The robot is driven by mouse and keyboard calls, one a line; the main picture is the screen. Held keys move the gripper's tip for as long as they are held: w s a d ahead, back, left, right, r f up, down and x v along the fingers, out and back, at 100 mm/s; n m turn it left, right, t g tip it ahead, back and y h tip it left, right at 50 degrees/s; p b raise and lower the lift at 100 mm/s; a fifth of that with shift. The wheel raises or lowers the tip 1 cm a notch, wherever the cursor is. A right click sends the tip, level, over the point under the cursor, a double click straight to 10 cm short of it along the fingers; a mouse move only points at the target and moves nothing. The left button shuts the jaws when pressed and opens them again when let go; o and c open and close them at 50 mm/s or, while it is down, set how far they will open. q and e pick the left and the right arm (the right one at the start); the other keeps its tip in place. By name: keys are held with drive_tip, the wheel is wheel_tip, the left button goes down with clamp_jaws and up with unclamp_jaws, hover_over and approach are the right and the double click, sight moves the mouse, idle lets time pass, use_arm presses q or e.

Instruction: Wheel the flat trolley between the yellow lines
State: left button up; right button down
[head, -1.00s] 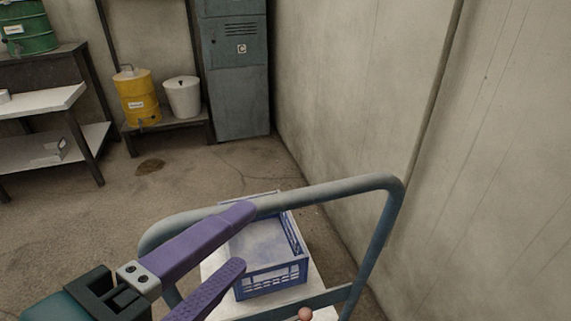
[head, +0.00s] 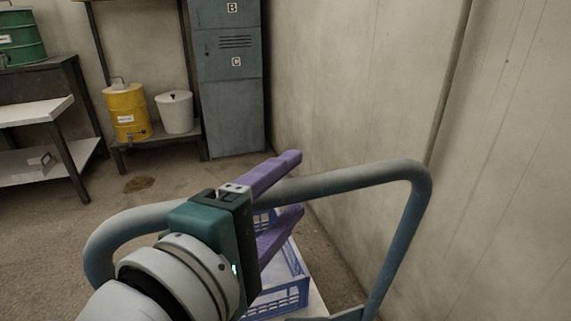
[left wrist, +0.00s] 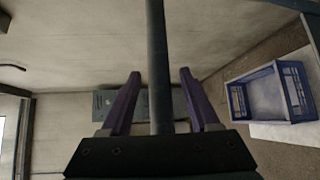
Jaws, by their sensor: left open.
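The flat trolley has a grey-blue tubular push handle (head: 365,177) rising in front of me in the head view. Its pale deck (head: 317,303) shows partly beyond the handle. My left gripper (head: 298,182) is at the top bar, its purple fingers open, one above and one below the bar. In the left wrist view the bar (left wrist: 159,45) runs between the two spread fingers, with gaps on both sides. A blue crate (head: 292,293) sits on the deck, partly hidden by my gripper. My right gripper is out of view. No yellow lines show.
A pale wall (head: 350,110) runs close along the trolley's right side. A grey locker (head: 232,110) stands ahead. A low shelf holds a yellow drum (head: 127,112) and a white bucket (head: 175,112). A bench (head: 35,112) stands left. Floor (head: 75,240) on the left is open.

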use_arm(q)
drive_tip(key=shift+w+d, duration=0.15)
drive_tip(key=shift+w, duration=0.05)
drive_tip(key=shift+c, duration=0.2)
clamp_jaws()
idle(1.2)
